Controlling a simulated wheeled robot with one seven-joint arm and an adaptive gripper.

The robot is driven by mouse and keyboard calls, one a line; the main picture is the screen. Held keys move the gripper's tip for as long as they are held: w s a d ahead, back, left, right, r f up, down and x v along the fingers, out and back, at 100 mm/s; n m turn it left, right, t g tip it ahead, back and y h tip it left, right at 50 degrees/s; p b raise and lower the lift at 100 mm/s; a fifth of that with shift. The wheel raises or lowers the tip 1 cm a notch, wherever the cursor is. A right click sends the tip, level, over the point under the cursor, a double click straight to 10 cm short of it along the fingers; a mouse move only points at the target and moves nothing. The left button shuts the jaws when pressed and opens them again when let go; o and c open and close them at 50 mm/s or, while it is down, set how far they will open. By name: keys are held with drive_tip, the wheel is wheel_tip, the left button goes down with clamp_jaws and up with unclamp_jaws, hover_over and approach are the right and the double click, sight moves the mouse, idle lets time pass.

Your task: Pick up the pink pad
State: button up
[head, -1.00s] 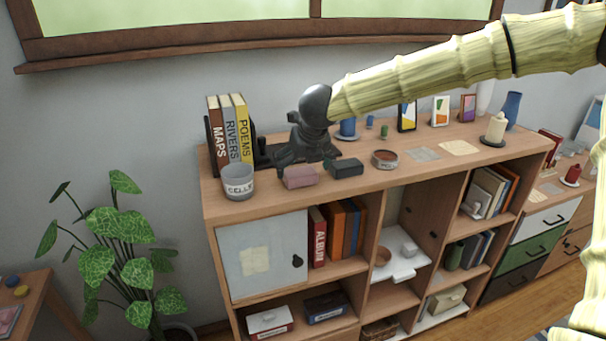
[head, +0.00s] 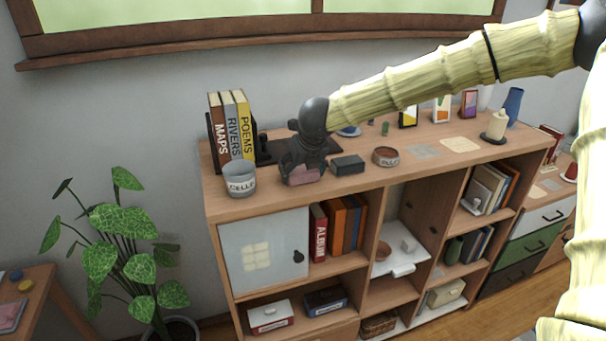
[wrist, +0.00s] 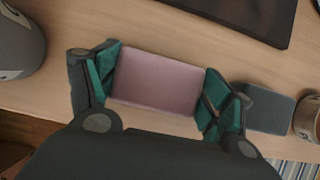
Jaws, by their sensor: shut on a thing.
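The pink pad (wrist: 156,82) is a flat-topped block near the front edge of the shelf top. In the wrist view it lies between the two green-lined fingers of my gripper (wrist: 158,85), one finger against each end. My gripper is shut on it. In the head view my gripper (head: 302,174) covers much of the pink pad (head: 302,177), and only its front part shows. I cannot tell whether the pad has left the shelf top.
A dark grey block (head: 347,165) sits just right of the pad, close to a finger. The grey cup (head: 239,180) stands to the left. Behind are a dark tray (wrist: 240,14) and upright books (head: 230,130). A round tin (head: 386,156) stands farther right.

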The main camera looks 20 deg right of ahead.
sight(302, 168)
drive_tip(key=shift+r, duration=0.1)
wheel_tip(302, 168, up, 18)
drive_tip(key=b, duration=0.3)
drive_tip(key=shift+b, duration=0.35)
